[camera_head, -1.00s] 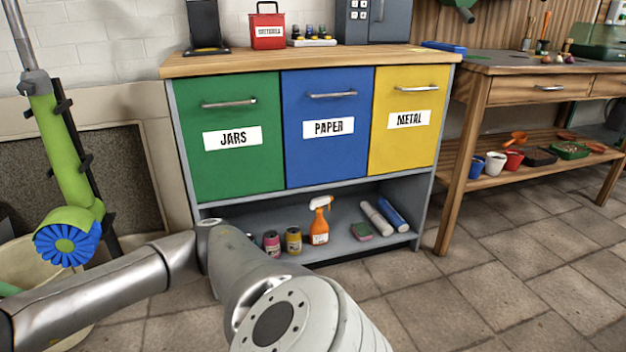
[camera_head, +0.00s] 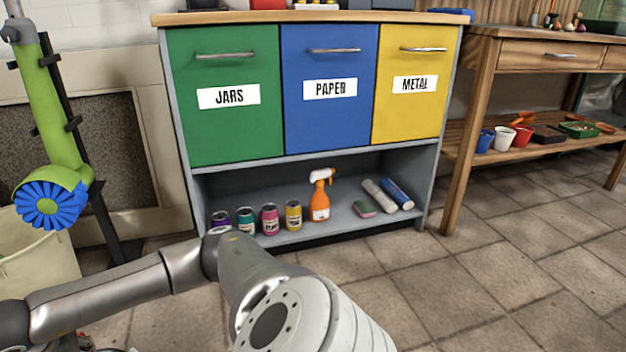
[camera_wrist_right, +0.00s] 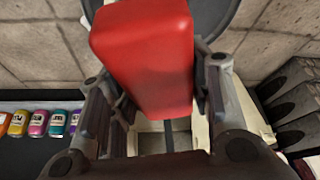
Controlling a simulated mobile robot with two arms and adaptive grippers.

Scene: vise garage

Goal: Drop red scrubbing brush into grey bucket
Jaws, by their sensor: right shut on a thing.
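In the right wrist view, a red block-shaped thing, which looks like the red scrubbing brush (camera_wrist_right: 148,60), sits between the fingers of my right gripper (camera_wrist_right: 160,105). The gripper is shut on it. Its bristles are not visible. Behind its upper end is a dark grey rounded rim (camera_wrist_right: 228,14) on the floor, partly hidden by the brush; I cannot tell if this is the grey bucket. In the head view, a metal arm of mine crosses the lower left, with its gripper out of sight. My left gripper is not in view.
A cream bin (camera_head: 40,262) stands at the left, below a green tool with a blue wheel (camera_head: 52,204). A cabinet with green, blue and yellow fronts holds several cans (camera_head: 270,219) and an orange spray bottle (camera_head: 320,198). Floor at the right is free.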

